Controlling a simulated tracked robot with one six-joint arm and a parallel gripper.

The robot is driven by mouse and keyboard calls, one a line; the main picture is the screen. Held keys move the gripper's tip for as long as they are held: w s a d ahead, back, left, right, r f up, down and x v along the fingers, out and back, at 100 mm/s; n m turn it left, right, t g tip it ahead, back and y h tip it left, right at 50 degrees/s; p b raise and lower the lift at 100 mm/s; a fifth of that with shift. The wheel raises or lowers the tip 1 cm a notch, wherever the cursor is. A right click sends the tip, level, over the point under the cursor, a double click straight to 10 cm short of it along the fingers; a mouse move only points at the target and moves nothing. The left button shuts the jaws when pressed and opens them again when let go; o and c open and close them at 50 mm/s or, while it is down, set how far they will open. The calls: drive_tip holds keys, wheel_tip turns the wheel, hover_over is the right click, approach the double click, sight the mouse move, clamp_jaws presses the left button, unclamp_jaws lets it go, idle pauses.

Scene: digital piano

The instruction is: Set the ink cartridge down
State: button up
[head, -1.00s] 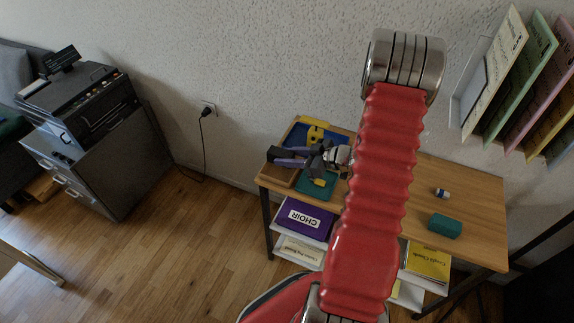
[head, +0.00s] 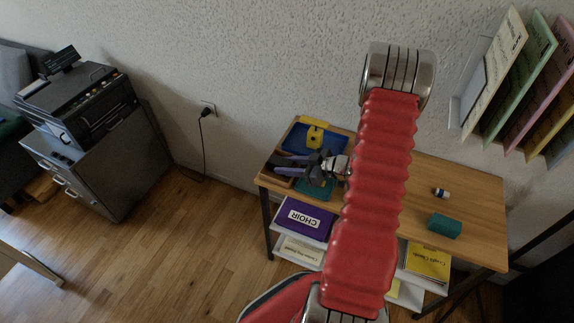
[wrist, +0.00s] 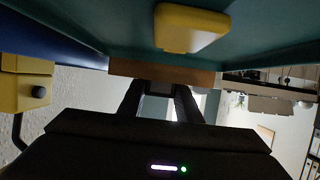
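A yellow piece with a dark knob (head: 315,135) stands in the blue compartment (head: 297,132) of the tray; it also shows at the left of the wrist view (wrist: 25,88). A second yellow block (wrist: 190,28) lies on the teal compartment (wrist: 90,20) in the wrist view, which looks upside down. In the head view my gripper hides this block, and the teal compartment (head: 314,192) shows only in part. I cannot tell which yellow piece is the ink cartridge. My gripper (head: 284,167) points left, low over the tray. Its fingers are apart, with nothing visible between them (wrist: 160,100).
The tray sits at the left end of a wooden desk (head: 470,185). A teal box (head: 444,226) and a small white-and-dark item (head: 441,192) stand at its right. Shelves below hold a purple CHOIR folder (head: 303,219). A file rack (head: 515,85) hangs on the wall.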

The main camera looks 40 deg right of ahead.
drive_tip(key=o, duration=0.5)
drive_tip(key=shift+r, duration=0.1)
drive_tip(key=v, duration=1.2)
drive_tip(key=shift+s+d, duration=0.1)
idle(0.6)
